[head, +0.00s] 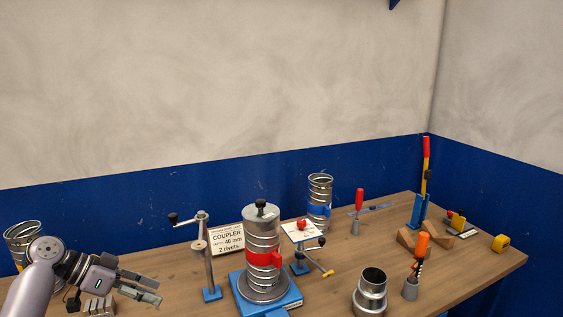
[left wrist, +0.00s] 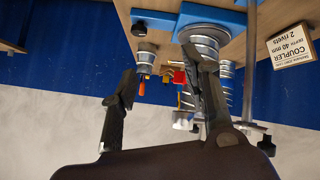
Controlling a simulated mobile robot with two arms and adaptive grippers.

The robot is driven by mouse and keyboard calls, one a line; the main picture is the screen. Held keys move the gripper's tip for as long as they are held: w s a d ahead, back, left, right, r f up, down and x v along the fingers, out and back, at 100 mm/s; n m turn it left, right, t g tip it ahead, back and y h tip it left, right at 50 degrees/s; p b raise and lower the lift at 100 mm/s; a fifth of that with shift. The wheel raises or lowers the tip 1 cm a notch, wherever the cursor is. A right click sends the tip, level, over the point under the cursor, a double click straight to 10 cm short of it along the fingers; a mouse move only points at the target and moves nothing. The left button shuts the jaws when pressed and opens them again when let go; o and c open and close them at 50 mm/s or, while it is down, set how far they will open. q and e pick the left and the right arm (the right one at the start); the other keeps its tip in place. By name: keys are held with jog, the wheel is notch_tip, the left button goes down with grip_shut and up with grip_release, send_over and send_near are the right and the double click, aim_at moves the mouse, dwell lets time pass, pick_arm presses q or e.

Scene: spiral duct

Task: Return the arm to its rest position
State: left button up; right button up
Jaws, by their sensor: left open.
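My left gripper (head: 150,288) is at the lower left of the head view, over the left part of the workbench. My left arm comes in from the lower left corner. In the left wrist view the two dark fingers (left wrist: 160,72) are spread apart with nothing between them. The gripper is left of the crank stand (head: 207,255) and apart from it. The spiral duct on the blue base (head: 262,235) stands farther right, with a red band around it. My right arm and gripper do not show.
A duct piece (head: 22,238) stands behind my left arm. A COUPLER card (head: 228,239), another duct with a blue band (head: 319,203), a metal coupler (head: 370,290) and several hand tools stand on the wooden bench (head: 330,275). The wall behind is bare.

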pick_arm(q)
jog(key=s+d+f+n+g+y, duration=0.1)
jog(key=s+d+f+y, duration=0.25)
jog(key=s+f, duration=0.55)
jog(key=s+d+f+n+y, duration=0.2)
jog(key=s+d+f, duration=0.35)
jog(key=f, duration=0.55)
jog(key=s+r+n+t+y, duration=0.15)
jog(key=s+n+y, duration=0.25)
jog(key=s, duration=1.4)
notch_tip(320, 180, down, 36)
jog(key=g+b, duration=0.2)
jog(key=b, duration=0.9)
jog(key=s+f+b, duration=0.3)
jog(key=s+f, duration=0.3)
jog(key=f, duration=0.3)
jog(key=s+a+f+b, duration=0.1)
jog(key=s+f+b, duration=0.3)
jog(key=f, duration=0.5)
jog(key=s+a+f+b, duration=0.1)
jog(key=s+f+b, duration=0.2)
jog(key=s+f, duration=0.5)
jog(key=shift+s+f+g+b, duration=0.15)
jog(key=shift+f+g+b, duration=0.25)
jog(key=shift+f, duration=0.55)
